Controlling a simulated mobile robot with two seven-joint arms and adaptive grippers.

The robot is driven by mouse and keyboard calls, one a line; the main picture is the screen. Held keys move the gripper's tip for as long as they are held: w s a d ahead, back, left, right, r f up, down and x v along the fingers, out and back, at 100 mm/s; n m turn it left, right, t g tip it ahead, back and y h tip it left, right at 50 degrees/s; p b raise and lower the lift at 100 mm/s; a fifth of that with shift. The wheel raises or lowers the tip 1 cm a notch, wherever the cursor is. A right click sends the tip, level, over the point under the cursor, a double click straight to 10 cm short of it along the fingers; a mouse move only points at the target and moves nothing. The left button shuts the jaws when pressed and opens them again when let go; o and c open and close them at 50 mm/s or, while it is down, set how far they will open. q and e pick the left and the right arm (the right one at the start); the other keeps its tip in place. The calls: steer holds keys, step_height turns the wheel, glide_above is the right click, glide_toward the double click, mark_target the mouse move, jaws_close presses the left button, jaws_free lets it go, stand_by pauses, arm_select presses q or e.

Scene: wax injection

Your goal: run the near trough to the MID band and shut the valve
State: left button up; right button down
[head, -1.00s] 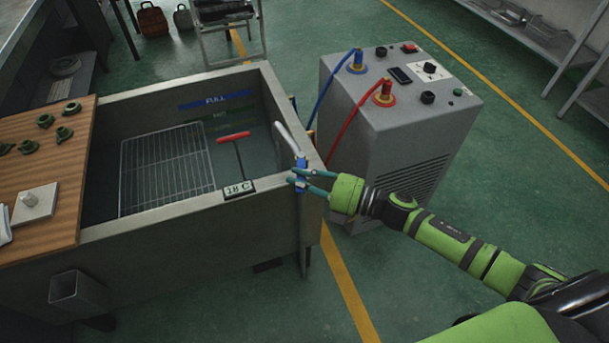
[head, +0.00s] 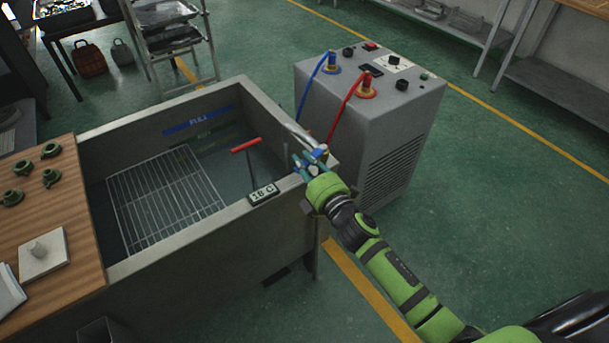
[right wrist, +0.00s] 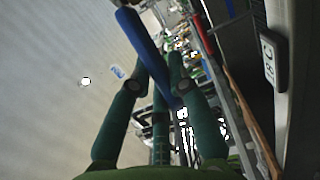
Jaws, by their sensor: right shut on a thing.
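The near trough (head: 190,262) is a grey open tank with a wire rack inside. On its inner far wall a blue FULL band (head: 198,121) shows above a dark green band (head: 205,134), whose lettering is faint. A greenish surface lies below the bands; I cannot tell the exact liquid level. A metal spout (head: 298,134) reaches over the right wall. My right gripper (head: 303,166) is shut on the blue valve lever (right wrist: 147,50) at that wall, and its fingers show on both sides of the lever in the right wrist view. My left gripper is out of view.
A red T-handle (head: 246,145) stands inside the trough. A small 18 C display (head: 263,194) sits on the near rim. A grey machine (head: 365,125) with blue and red hoses stands close behind my right gripper. A wooden board (head: 50,225) with green parts covers the left.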

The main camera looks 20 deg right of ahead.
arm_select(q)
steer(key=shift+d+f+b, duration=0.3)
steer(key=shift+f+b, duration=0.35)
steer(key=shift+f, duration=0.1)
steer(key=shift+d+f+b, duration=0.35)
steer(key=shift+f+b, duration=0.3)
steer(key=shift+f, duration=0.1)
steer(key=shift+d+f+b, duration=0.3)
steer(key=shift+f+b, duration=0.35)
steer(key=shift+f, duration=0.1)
arm_select(e)
steer(key=shift+w+a+m+h, duration=0.15)
steer(key=shift+w+m+h, duration=0.2)
steer(key=shift+m+h, duration=0.45)
steer(key=shift+w+a+m+h, duration=0.15)
steer(key=shift+w+m+h, duration=0.25)
steer(key=shift+h, duration=0.65)
steer(key=shift+w+a+m+h, duration=0.15)
steer(key=shift+w+m+h, duration=0.15)
steer(key=shift+m+h, duration=0.5)
steer(key=c, duration=1.1)
jaws_free()
steer(key=shift+c, duration=0.2)
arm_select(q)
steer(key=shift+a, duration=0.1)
arm_select(e)
steer(key=shift+n, duration=0.3)
steer(key=s+a, duration=0.1)
steer(key=s, duration=1.1)
steer(key=shift+a, duration=0.25)
